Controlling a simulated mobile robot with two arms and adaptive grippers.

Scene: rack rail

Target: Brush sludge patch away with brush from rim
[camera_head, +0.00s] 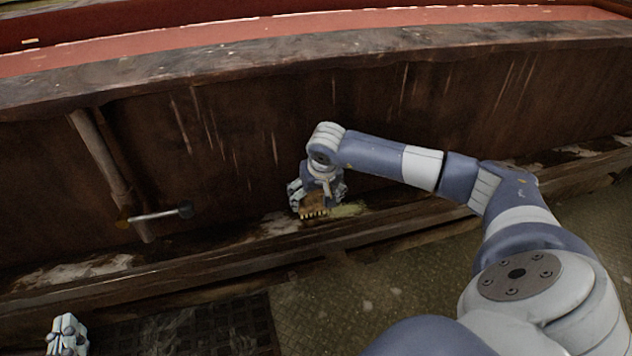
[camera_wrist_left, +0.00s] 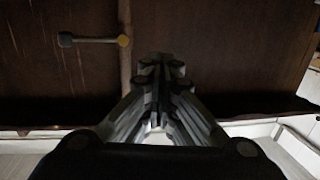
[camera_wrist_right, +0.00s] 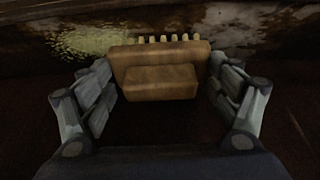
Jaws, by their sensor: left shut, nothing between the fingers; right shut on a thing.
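The brush (camera_head: 314,204) is a wooden block with pale bristle tufts along one edge. My right gripper (camera_head: 317,192) is shut on it, with fingers on both sides of the block (camera_wrist_right: 160,75) in the right wrist view. The sludge patch (camera_head: 347,210) is a yellow-green smear on the rim (camera_head: 395,222), just right of the brush. In the right wrist view the patch (camera_wrist_right: 95,42) lies left of and beyond the bristles. I cannot tell whether the bristles touch the rim. My left gripper (camera_wrist_left: 158,90) is shut and empty; it also shows low at the left in the head view (camera_head: 68,335).
A brown rusty wall (camera_head: 240,130) rises behind the rim. A vertical pipe (camera_head: 100,160) with a lever handle (camera_head: 160,214) stands on the wall at the left. A floor grate (camera_head: 215,330) lies below the rim. White crusty patches (camera_head: 75,270) mark the ledge.

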